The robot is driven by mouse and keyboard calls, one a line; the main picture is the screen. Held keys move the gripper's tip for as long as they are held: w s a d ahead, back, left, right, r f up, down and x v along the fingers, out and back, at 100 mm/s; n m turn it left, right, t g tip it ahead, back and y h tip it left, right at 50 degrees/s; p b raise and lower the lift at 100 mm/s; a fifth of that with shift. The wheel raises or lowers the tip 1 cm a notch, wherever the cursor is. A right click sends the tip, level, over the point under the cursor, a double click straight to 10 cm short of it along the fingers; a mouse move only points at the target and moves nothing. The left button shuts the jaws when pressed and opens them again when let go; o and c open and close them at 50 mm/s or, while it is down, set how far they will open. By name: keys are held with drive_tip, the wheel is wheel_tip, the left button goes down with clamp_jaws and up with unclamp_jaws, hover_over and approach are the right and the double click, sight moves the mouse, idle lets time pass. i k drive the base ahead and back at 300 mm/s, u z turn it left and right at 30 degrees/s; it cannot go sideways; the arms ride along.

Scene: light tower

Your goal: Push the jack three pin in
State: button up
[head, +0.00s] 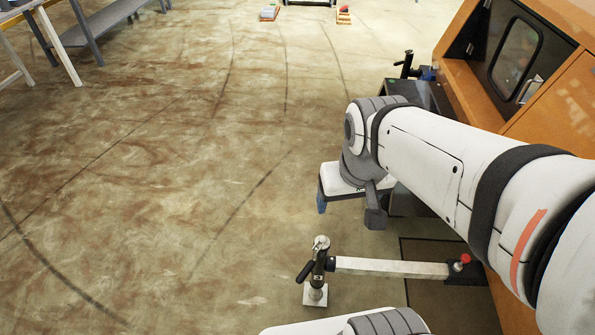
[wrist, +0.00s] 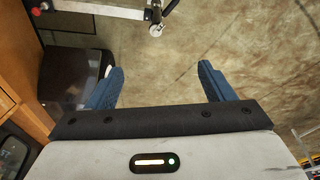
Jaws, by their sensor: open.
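A pin with a red knob (head: 465,258) stands up near the right end of a pale outrigger beam (head: 390,267), close to the orange machine. The red knob also shows at the top left of the wrist view (wrist: 36,13). I cannot tell how deep the pin sits. The jack (head: 318,268) stands upright at the beam's left end, with a dark handle and a square foot; no number is readable. My gripper (wrist: 162,72) is open and empty, its two blue fingers wide apart. In the head view it hangs above and beyond the beam, apart from the pin, partly hidden by my wrist.
The orange machine (head: 555,95) with a dark window lines the right side. Another jack (head: 406,65) stands farther along it. A grey bench (head: 95,25) is at the far left. The stained floor (head: 170,190) to the left is clear.

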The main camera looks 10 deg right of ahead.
sight(466, 258)
drive_tip(key=z, duration=0.7)
drive_tip(key=k, duration=1.05)
drive_tip(key=z, duration=0.75)
drive_tip(key=i, duration=0.9)
